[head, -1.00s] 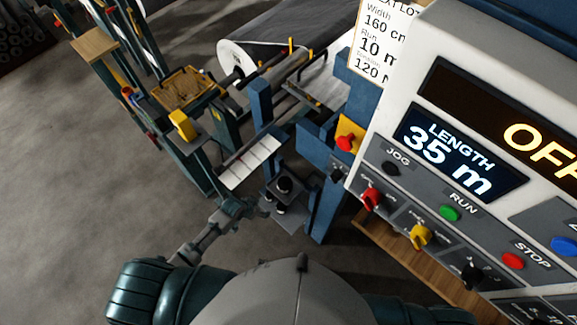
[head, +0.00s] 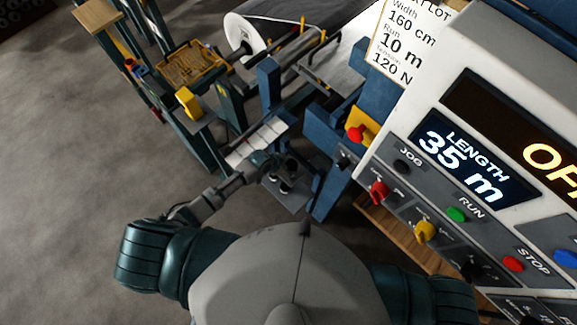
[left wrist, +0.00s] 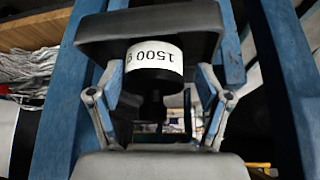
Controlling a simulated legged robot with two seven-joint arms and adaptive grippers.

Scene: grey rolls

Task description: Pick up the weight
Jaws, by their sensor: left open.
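A black weight (left wrist: 154,62) with a white "1500 g" label shows in the left wrist view, ahead of the gripper and between its spread fingers. In the head view small black weights (head: 285,184) stand on a grey plate (head: 291,203) on the blue machine frame. My left gripper (head: 264,163) reaches in from the left beside them, partly blending with the dark parts behind. In the wrist view my left gripper (left wrist: 160,92) is open, one finger on each side; I cannot tell whether either touches the weight. My right gripper is not in view.
A control panel (head: 440,178) with "35 m" and several knobs fills the right. Blue posts (head: 270,88) stand close behind the plate. A large roll (head: 246,38) lies at the back. A yellow tray (head: 193,65) is at upper left. The left floor (head: 70,150) is clear.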

